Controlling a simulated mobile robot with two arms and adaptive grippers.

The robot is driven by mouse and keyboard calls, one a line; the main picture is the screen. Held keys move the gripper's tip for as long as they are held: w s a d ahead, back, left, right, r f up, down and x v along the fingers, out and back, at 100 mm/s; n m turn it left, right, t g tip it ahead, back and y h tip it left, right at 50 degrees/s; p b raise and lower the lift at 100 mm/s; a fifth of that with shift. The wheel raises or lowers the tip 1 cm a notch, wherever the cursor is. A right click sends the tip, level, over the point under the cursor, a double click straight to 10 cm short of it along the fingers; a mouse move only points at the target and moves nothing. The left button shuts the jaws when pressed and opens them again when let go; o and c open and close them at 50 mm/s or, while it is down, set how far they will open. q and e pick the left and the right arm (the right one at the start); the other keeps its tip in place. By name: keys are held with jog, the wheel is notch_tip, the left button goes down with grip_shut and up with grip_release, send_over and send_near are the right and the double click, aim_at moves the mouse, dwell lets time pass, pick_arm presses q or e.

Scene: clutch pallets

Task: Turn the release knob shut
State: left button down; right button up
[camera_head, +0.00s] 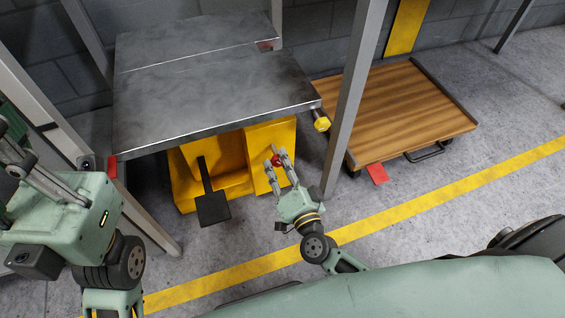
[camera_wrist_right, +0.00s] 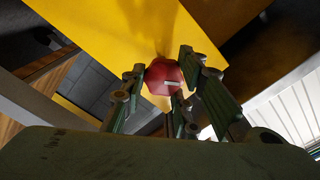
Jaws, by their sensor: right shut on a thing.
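The release knob (camera_head: 276,161) is small and red and sits on the yellow housing (camera_head: 258,143) under the grey metal table. In the right wrist view the knob (camera_wrist_right: 164,77) is a red faceted piece with a pale mark, in front of a yellow panel (camera_wrist_right: 140,30). My right gripper (camera_head: 279,160) has its fingers on either side of the knob and is shut on it. The fingers partly cover the knob in the head view. My left gripper (camera_head: 15,165) is at the left edge, well away from the knob; its fingertips are not clear.
The grey metal tabletop (camera_head: 210,95) overhangs the housing. A black pedal (camera_head: 213,208) sticks out in front. A metal post (camera_head: 352,95) stands right of my right gripper. A wooden-topped cart (camera_head: 400,110) is beyond it. The floor by the yellow line (camera_head: 450,190) is clear.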

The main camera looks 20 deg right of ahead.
jog(key=shift+s+d+f+m, duration=0.1)
jog(key=shift+f+m, duration=0.15)
jog(key=shift+m, duration=1.65)
jog(key=shift+f+m, duration=0.2)
jog(key=shift+m, duration=1.7)
jog(key=o, duration=1)
jog(key=shift+r, duration=0.1)
jog(key=s, duration=1.2)
